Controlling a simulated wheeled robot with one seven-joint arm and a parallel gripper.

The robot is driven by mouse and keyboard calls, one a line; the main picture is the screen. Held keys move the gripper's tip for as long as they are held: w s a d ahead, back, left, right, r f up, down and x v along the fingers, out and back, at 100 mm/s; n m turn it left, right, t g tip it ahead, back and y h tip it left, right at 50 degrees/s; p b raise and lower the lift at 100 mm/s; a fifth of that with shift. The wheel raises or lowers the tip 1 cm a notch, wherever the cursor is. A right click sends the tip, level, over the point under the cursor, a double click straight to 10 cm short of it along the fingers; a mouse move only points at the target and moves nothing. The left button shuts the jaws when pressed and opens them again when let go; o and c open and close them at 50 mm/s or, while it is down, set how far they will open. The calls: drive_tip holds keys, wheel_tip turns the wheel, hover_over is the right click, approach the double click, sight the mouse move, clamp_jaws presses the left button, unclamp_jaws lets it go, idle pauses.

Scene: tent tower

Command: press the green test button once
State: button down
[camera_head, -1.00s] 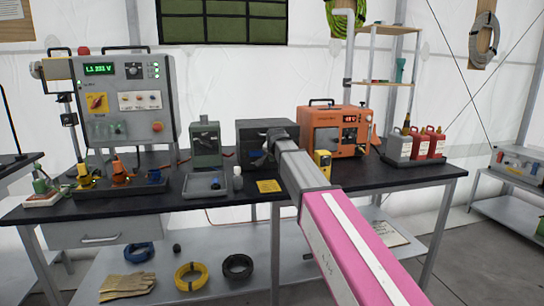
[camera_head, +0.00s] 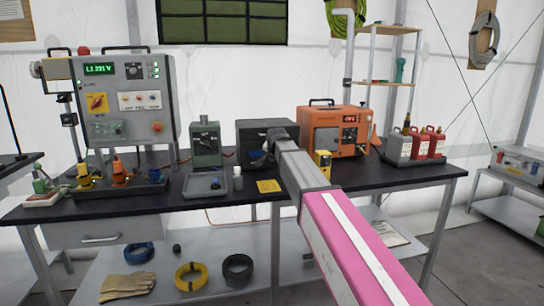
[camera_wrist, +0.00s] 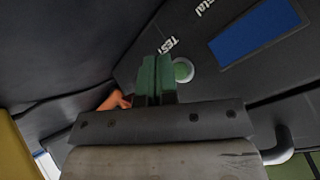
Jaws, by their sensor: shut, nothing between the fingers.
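The green test button (camera_wrist: 184,70) shows in the wrist view as a green disc in a pale ring on a dark panel (camera_wrist: 205,80), beside the printed word TEST. My gripper (camera_wrist: 158,60) has its green fingers together, with nothing between them. Its tips lie just left of the button in that view and hide a little of its left edge. I cannot tell whether they touch the button or panel. In the head view, my arm reaches to the dark grey box (camera_head: 262,132) on the bench. The button and the fingers cannot be made out there.
On the black bench (camera_head: 370,182), a green-grey device (camera_head: 206,147) stands left of the dark box. An orange unit (camera_head: 322,130) and a small yellow device (camera_head: 322,162) are to its right. A grey control panel (camera_head: 125,100) stands at left. A blue label (camera_wrist: 255,30) is near the button.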

drive_tip(key=shift+w, duration=0.1)
drive_tip(key=shift+w+a, duration=0.1)
drive_tip(key=shift+w, duration=0.25)
drive_tip(key=shift+w+a, duration=0.15)
drive_tip(key=shift+w, duration=0.25)
idle(0.7)
drive_tip(key=shift+s, duration=0.15)
idle(0.3)
drive_tip(key=shift+s+d, duration=0.25)
drive_tip(key=shift+s, duration=0.45)
drive_tip(key=shift+s+d, duration=0.25)
drive_tip(key=shift+s, duration=0.55)
drive_tip(key=shift+s+d, duration=0.2)
drive_tip(key=shift+s, duration=0.6)
drive_tip(key=shift+s+d, duration=0.25)
drive_tip(key=shift+s, duration=0.55)
